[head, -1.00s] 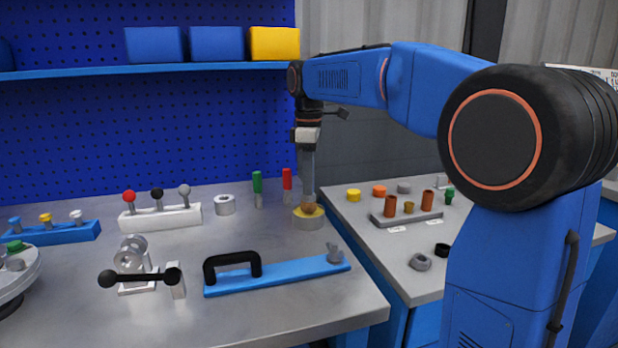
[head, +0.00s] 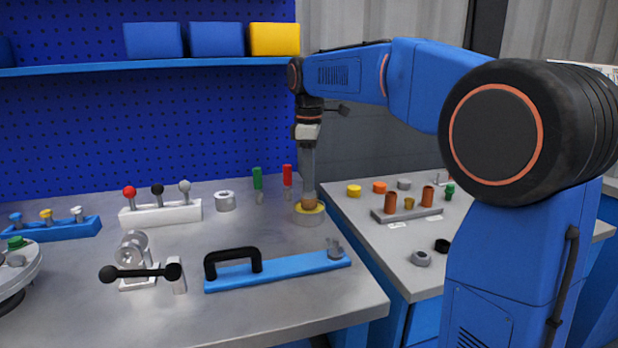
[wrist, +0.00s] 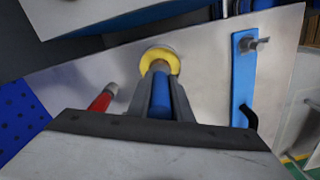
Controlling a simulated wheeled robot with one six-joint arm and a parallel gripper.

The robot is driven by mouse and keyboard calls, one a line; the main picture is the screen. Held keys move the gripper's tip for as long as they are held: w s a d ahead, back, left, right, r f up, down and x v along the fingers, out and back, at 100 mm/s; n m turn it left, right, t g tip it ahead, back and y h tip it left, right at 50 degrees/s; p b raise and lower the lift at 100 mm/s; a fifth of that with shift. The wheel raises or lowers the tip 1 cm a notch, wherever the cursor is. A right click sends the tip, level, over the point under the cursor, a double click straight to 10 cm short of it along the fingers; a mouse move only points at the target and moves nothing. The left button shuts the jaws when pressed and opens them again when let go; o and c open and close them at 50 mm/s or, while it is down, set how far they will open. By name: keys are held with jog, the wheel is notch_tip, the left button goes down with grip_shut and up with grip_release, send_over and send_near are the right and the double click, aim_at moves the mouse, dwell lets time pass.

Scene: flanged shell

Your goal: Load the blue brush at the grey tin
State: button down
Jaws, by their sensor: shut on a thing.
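The grey tin (head: 309,220) stands near the right edge of the bench, with yellow in its round top. In the wrist view the tin's yellow top (wrist: 175,60) shows as a ring around the brush tip. My gripper (head: 308,183) is shut on the blue brush and points straight down over the tin. The blue brush (wrist: 160,95) shows its blue handle between the fingers in the wrist view. Its tan bristles (head: 309,201) are at the yellow top; I cannot tell how deep they reach. The fingers mostly hide the handle in the head view.
A green-handled (head: 257,180) and a red-handled brush (head: 287,176) stand upright left of the tin. A grey ring (head: 225,201) is farther left. A blue bar with a black handle (head: 285,272) lies in front. A second table (head: 390,265) with small parts is at right.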

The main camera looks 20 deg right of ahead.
jog(key=shift+f, duration=0.45)
dwell(1.2)
jog(key=shift+r, duration=3.55)
